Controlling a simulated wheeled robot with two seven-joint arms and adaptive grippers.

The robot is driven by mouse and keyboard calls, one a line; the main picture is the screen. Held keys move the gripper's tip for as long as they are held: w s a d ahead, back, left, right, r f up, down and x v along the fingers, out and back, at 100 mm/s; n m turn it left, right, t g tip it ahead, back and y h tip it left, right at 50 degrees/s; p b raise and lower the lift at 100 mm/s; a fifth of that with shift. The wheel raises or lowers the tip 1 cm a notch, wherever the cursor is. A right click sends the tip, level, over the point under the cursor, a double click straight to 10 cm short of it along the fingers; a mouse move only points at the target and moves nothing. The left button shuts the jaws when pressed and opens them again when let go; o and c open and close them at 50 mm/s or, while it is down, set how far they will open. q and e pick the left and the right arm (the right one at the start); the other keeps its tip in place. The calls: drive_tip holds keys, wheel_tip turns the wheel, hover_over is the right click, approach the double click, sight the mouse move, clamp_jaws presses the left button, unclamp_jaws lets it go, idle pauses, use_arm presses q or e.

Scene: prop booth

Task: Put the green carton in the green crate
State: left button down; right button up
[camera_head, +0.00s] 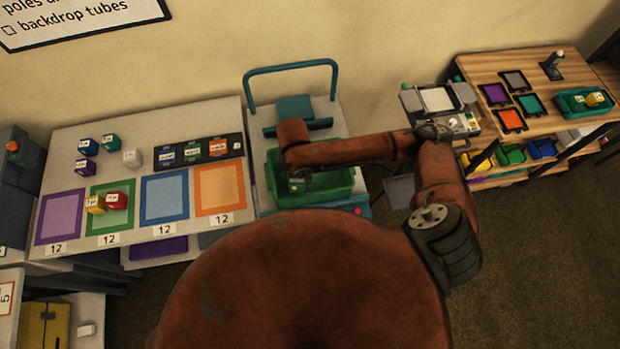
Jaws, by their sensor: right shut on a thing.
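The green crate (341,190) stands on a pale trolley with a teal handle, in the middle of the head view. My right arm reaches in from the right, and my right gripper (298,187) points down over the left part of the crate. It is shut on the green carton, which is mostly hidden by the gripper and wrist; only a small greenish patch shows at the fingers. I cannot tell whether the carton touches the crate floor. My left gripper is not in view.
Left of the trolley, a table (72,142) holds coloured mats, several small cartons and a dark tray (168,160). A yellow carton (95,204) and a red carton (117,200) sit on the green mat (125,225). A wooden bench (540,82) with bins stands at right.

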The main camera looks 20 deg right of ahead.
drive_tip(key=shift+s+a+f+n, duration=0.1)
drive_tip(key=shift+s+a+n, duration=0.05)
drive_tip(key=shift+n, duration=0.4)
drive_tip(key=shift+s+a+f+n, duration=0.1)
drive_tip(key=shift+n, duration=0.45)
drive_tip(key=shift+d, duration=0.1)
drive_tip(key=w+d+f, duration=0.1)
drive_tip(key=d+f, duration=0.2)
drive_tip(key=d, duration=0.1)
drive_tip(key=w+d+f+p, duration=0.1)
drive_tip(key=d+f, duration=0.1)
drive_tip(key=d, duration=0.2)
drive_tip(key=w+d+f+p, duration=0.1)
drive_tip(key=w+d+f, duration=0.1)
drive_tip(key=d+f, duration=0.1)
drive_tip(key=shift+d+f, duration=0.35)
drive_tip(key=shift+d, duration=0.1)
drive_tip(key=shift+w+d+f+n, duration=0.1)
drive_tip(key=shift+d+f+n, duration=0.25)
drive_tip(key=shift+f, duration=0.1)
drive_tip(key=shift+d+f, duration=0.2)
drive_tip(key=shift+f, duration=1.5)
